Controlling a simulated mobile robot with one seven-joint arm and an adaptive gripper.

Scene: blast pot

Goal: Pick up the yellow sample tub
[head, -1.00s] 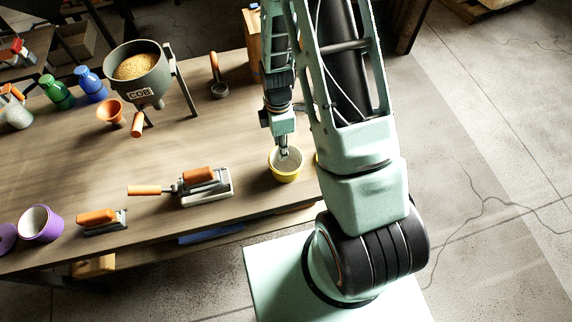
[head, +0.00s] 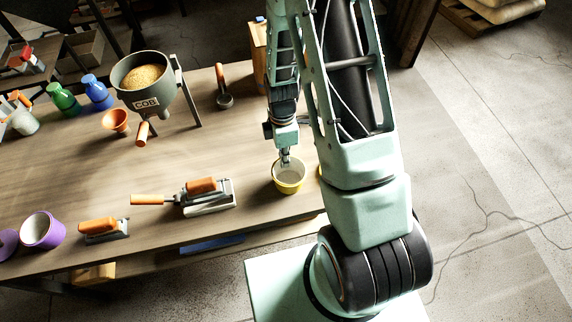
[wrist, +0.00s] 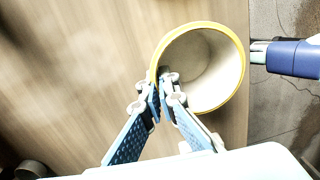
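The yellow sample tub (head: 289,179) is an open round tub with a pale inside, near the table's right end. In the wrist view the tub (wrist: 236,96) shows its yellow rim and empty inside. My gripper (wrist: 160,90) straddles the near left part of the rim, one finger inside and one outside. The fingertips come together with the tub's wall between them and look shut on it. In the head view my gripper (head: 285,160) reaches down into the tub. I cannot tell whether the tub's base touches the table.
On the wooden table (head: 100,185) stand a trowel-like tool (head: 207,195), an orange-handled float (head: 103,229), a purple tub (head: 42,230), a hopper of grain (head: 143,85) and an orange funnel (head: 116,121). A sliver of yellow beside the sample tub is mostly hidden by my arm.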

